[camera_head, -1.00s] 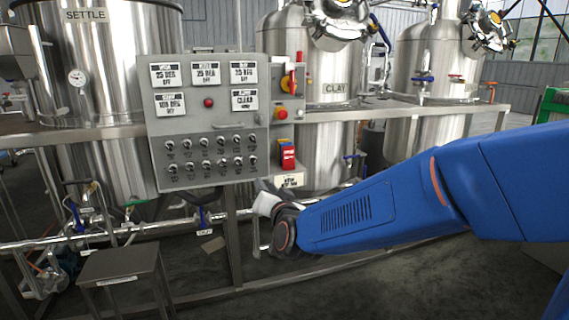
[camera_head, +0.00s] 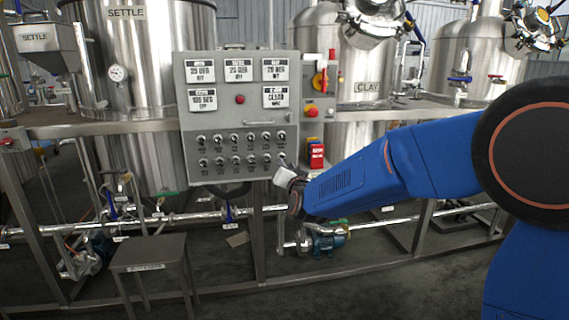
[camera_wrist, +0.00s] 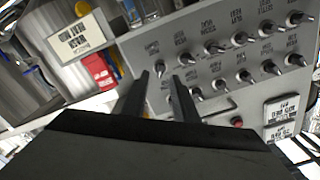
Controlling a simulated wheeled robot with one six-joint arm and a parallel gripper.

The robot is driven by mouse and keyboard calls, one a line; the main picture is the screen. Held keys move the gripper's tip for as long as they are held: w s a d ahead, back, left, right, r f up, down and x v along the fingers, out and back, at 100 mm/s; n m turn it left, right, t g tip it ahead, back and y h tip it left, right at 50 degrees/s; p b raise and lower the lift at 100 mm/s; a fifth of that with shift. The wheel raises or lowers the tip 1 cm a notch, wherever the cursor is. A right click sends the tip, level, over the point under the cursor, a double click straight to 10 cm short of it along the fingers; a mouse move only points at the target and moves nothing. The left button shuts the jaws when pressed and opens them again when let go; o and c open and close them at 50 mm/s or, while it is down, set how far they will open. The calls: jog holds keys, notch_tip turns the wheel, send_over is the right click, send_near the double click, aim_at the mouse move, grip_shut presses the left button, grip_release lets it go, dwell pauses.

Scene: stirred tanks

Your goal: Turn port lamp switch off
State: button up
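The grey control panel (camera_head: 228,115) carries two rows of small toggle switches, each under a label. I cannot read which is the port lamp switch. In the wrist view the panel looks upside down. My gripper (camera_wrist: 161,78) is open and empty, its two dark fingers apart and pointing at the panel. A switch (camera_wrist: 160,68) at the row's end nearest the red block shows in the gap between the fingertips; I cannot tell whether they touch it. Another switch (camera_wrist: 186,57) is just beyond the right finger. In the head view my gripper (camera_head: 284,165) is at the panel's lower right corner.
A red block (camera_head: 316,154) sits beside the panel's lower right. A red-and-yellow rotary switch (camera_head: 320,81) and a red button (camera_head: 311,112) are above it. A panel handle (camera_head: 258,122) sticks out above the switches. A small stool (camera_head: 150,254) stands at lower left.

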jog(key=x, duration=0.4)
jog(key=shift+w, duration=0.2)
grip_shut()
